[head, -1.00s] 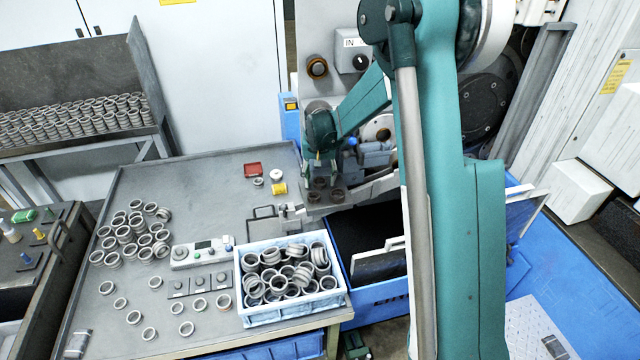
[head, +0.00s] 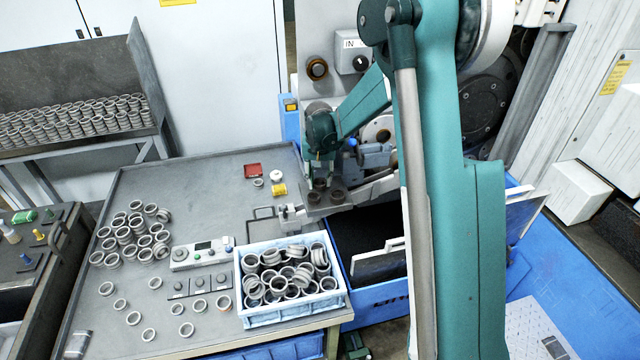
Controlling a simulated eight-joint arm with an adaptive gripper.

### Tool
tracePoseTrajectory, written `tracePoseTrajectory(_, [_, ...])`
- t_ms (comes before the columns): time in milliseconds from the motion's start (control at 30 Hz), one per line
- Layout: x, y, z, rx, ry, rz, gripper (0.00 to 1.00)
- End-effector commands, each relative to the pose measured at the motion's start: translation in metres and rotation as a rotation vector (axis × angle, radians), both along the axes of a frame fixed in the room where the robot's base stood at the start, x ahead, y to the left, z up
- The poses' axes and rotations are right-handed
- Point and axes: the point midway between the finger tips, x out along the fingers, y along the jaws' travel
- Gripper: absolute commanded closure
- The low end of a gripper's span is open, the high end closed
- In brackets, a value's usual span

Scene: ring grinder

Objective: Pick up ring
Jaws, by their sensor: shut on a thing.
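My gripper (head: 318,173) hangs at the end of the teal arm, over the small metal ledge (head: 350,197) at the front of the machine. It is shut on a ring, but the fingers and the held ring are too small and dark to make out clearly. A dark ring (head: 337,196) sits on the ledge just beside the fingertips. Many grey metal rings fill the white-blue crate (head: 292,319) at the table's front right. More rings (head: 130,235) lie in a cluster and scattered singly on the left of the table.
The grey table (head: 205,190) has free room at its back. The blue bin (head: 380,293) is below the ledge. A rack of rings (head: 75,120) stands at the back left.

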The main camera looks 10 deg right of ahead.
Motion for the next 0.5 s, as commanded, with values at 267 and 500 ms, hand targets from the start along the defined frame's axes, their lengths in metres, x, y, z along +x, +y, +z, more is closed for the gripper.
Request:
tracePoseTrajectory(267, [0.0, 0.0, 0.004, 0.0, 0.0, 0.0, 0.83])
tracePoseTrajectory(500, [0.0, 0.0, 0.02, 0.0, 0.0, 0.0, 0.83])
